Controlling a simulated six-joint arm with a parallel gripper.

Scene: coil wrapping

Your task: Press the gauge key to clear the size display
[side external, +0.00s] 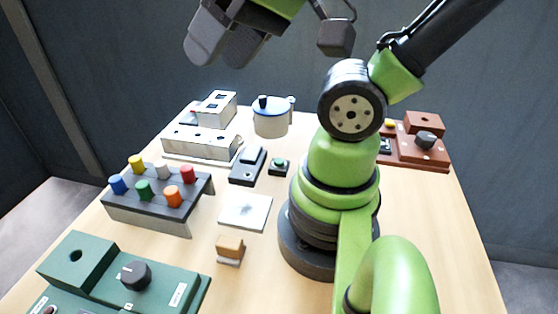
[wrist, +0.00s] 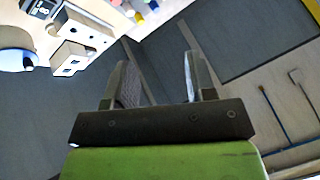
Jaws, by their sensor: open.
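My gripper (side external: 218,50) is raised high above the far left of the table, its two grey fingers apart. In the wrist view my gripper (wrist: 155,62) also shows empty, with a wide gap between the fingers. A small dark button box (side external: 279,166) with a green cap stands on the table near the middle. A dark block with a pale raised lever (side external: 248,166) is beside it. I cannot tell which part is the gauge key, nor read any size display.
A blue-lidded pot (side external: 271,118) stands at the back. A rack of coloured knobs (side external: 160,195), a green panel (side external: 125,275), a white plate (side external: 245,211) and a small wooden block (side external: 230,248) are nearer. A red-brown unit (side external: 420,142) is at right.

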